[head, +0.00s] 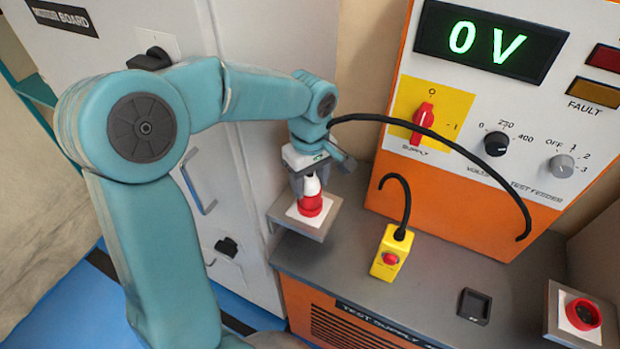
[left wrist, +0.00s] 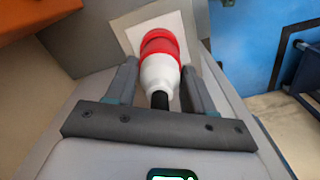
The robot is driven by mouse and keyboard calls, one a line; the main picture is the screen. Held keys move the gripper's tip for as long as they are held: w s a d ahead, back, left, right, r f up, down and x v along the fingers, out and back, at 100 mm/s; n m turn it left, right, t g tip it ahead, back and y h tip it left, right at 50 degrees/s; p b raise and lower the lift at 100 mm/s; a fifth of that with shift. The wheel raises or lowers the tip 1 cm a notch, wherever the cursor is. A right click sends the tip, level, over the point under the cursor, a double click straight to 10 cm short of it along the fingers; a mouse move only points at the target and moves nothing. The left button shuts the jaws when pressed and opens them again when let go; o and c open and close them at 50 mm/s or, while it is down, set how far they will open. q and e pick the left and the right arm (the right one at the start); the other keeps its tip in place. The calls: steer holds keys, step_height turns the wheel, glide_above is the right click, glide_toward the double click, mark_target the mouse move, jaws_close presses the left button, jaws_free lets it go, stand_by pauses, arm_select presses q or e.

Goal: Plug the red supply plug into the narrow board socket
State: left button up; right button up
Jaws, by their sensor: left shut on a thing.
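My left gripper (head: 312,184) is shut on the red supply plug (head: 311,204), which has a red front and a white body. The plug points down at a white plate on a small grey shelf (head: 328,222). In the left wrist view the plug (left wrist: 160,62) lies between the two fingers, with a black cable end toward the palm. Its red front meets or hides part of the white plate; I cannot tell whether it sits in a socket there. A dark fitting on a pale plate (head: 150,58) is on the board cabinet, partly behind my arm; no narrow socket opening is visible. My right gripper is out of view.
A black cable (head: 455,137) arcs right across the orange supply panel, which reads 0 V (head: 487,44). A red socket (head: 582,313) sits at far right. The grey bench top (head: 345,265) has free room.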

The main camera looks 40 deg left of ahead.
arm_select(q)
steer(key=shift+s+f+b, duration=0.1)
steer(key=shift+f+b, duration=0.5)
steer(key=shift+f, duration=0.1)
steer(key=o, duration=1.3)
steer(key=shift+c, duration=0.2)
steer(key=shift+r, duration=0.1)
step_height(320, 180, up, 16)
steer(key=shift+r+p, duration=0.1)
steer(key=shift+p, duration=0.45)
